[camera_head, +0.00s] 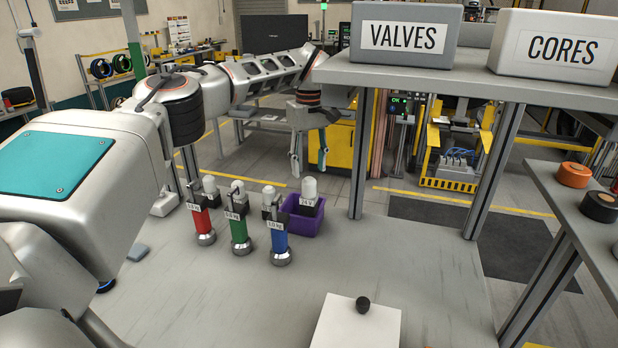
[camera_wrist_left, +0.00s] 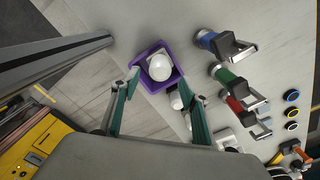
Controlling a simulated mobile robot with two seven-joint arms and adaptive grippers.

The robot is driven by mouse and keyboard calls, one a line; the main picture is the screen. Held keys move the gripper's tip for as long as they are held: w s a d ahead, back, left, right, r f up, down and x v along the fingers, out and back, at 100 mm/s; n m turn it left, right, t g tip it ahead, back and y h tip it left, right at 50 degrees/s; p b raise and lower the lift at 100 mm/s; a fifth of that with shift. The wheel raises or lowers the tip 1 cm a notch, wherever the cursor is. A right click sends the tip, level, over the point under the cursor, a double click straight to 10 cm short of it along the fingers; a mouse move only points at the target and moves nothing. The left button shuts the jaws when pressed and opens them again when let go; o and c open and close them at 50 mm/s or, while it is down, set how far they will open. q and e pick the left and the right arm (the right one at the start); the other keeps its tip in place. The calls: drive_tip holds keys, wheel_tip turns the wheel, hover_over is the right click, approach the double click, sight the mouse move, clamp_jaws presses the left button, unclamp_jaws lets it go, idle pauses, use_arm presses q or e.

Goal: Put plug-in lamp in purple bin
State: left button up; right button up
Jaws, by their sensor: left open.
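The plug-in lamp, a white dome on a grey base marked 24 V (camera_head: 310,188), stands upright inside the purple bin (camera_head: 293,228) on the workbench. The wrist view shows its white bulb (camera_wrist_left: 160,67) within the bin's purple rim (camera_wrist_left: 146,52). My left gripper (camera_head: 308,170) is open and empty, above and beyond the bin, pointing down. Its fingertips are apart from the lamp in the head view. In the wrist view the fingers flank the near part of the bin. The lamp's lower part is hidden by the bin wall. My right gripper is not in view.
Red (camera_head: 201,222), green (camera_head: 239,232) and blue (camera_head: 279,242) labelled tools stand left of the bin, with white bulbs close behind. A shelf (camera_head: 420,80) with VALVES and CORES boxes rises at right on posts.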

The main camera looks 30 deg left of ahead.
use_arm(q)
wheel_tip(320, 180, up, 8)
idle(0.8)
